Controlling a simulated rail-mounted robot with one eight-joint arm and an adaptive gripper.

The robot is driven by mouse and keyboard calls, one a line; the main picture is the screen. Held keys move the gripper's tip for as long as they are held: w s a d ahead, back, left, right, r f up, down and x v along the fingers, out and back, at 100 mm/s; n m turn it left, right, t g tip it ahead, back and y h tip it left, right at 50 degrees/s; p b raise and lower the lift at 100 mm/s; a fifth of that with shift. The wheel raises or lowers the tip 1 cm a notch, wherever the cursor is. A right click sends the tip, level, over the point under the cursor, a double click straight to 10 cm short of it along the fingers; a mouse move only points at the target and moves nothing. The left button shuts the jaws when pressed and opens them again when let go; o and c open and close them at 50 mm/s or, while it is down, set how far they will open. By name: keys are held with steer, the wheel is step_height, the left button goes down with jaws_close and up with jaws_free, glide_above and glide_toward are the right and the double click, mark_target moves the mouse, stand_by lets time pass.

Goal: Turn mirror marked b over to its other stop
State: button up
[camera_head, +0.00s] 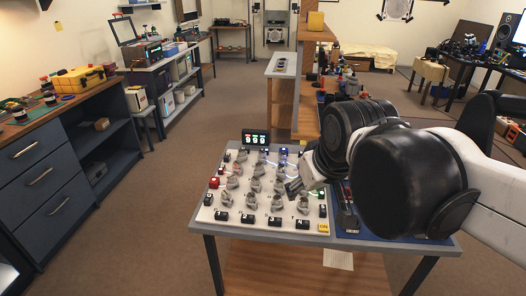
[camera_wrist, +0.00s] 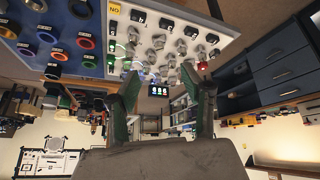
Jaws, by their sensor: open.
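The white board (camera_head: 235,207) on the table carries several small grey mirror mounts (camera_head: 252,201) in rows. They also show in the wrist view (camera_wrist: 158,41). The small marks are too blurred for me to tell which mirror is b or which stop it rests on.
A display with lit digits (camera_head: 256,137) stands at the board's back edge. Black blocks (camera_head: 275,220) and a yellow ON block (camera_head: 323,227) line the front. A blue panel with coloured rings (camera_wrist: 68,40) adjoins the board. Drawers (camera_head: 40,165) stand left across open floor.

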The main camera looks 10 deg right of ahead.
steer(key=w+r+n+g, duration=0.25)
steer(key=w+r, duration=0.35)
steer(key=w, duration=0.6)
steer(key=n+g+p, duration=0.4)
steer(key=n, duration=0.6)
glide_above(263, 152)
step_height(263, 152, down, 14)
steer(key=r, duration=0.1)
step_height(263, 152, down, 14)
steer(key=shift+w+b, duration=0.1)
steer(key=shift+b, duration=0.2)
jaws_close()
steer(key=shift+m, duration=0.25)
